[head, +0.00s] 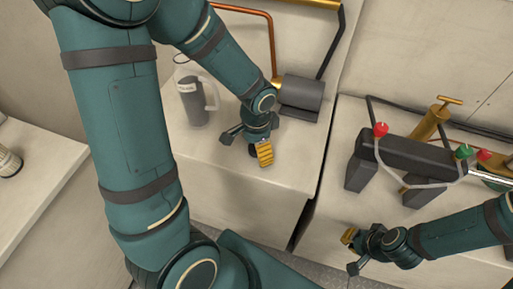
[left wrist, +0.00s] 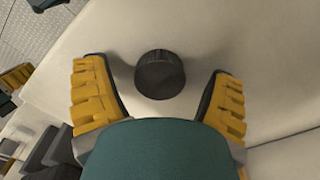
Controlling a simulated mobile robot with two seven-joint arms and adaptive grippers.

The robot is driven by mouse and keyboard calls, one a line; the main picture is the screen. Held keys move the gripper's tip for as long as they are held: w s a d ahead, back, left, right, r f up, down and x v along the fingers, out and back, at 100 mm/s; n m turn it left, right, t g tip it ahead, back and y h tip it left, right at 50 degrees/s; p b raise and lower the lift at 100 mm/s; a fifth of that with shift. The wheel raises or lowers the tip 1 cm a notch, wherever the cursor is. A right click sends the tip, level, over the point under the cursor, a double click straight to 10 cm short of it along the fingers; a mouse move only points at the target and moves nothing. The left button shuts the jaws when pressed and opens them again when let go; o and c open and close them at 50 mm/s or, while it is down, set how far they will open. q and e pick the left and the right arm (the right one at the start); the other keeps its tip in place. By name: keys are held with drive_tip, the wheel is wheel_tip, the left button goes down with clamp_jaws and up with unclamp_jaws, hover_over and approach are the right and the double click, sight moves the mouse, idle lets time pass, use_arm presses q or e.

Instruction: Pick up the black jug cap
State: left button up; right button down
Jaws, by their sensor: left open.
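The black jug cap (left wrist: 160,74) is a short round disc with a ribbed side, lying on a pale surface. In the left wrist view it sits between the two yellow-padded fingers, slightly beyond them, with a gap on each side. My left gripper (head: 248,144) is open and just above the pale locker top; in the head view it mostly hides the cap (head: 253,151). My right gripper (head: 352,252) is open and empty over the right-hand locker, away from the cap.
A clear handled jug with dark contents (head: 196,103) stands left of my left gripper. A dark grey cylinder (head: 303,92) lies behind it. On the right locker are a black bracket (head: 405,154) with red and green knobs, and a brass handle (head: 430,122). A gap separates the lockers.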

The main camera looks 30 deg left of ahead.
use_arm(q)
drive_tip(key=c, duration=0.8)
drive_tip(key=shift+c, duration=0.2)
drive_tip(key=shift+r, duration=0.1)
wheel_tip(320, 180, up, 10)
drive_tip(key=p, duration=0.3)
drive_tip(key=shift+f, duration=0.2)
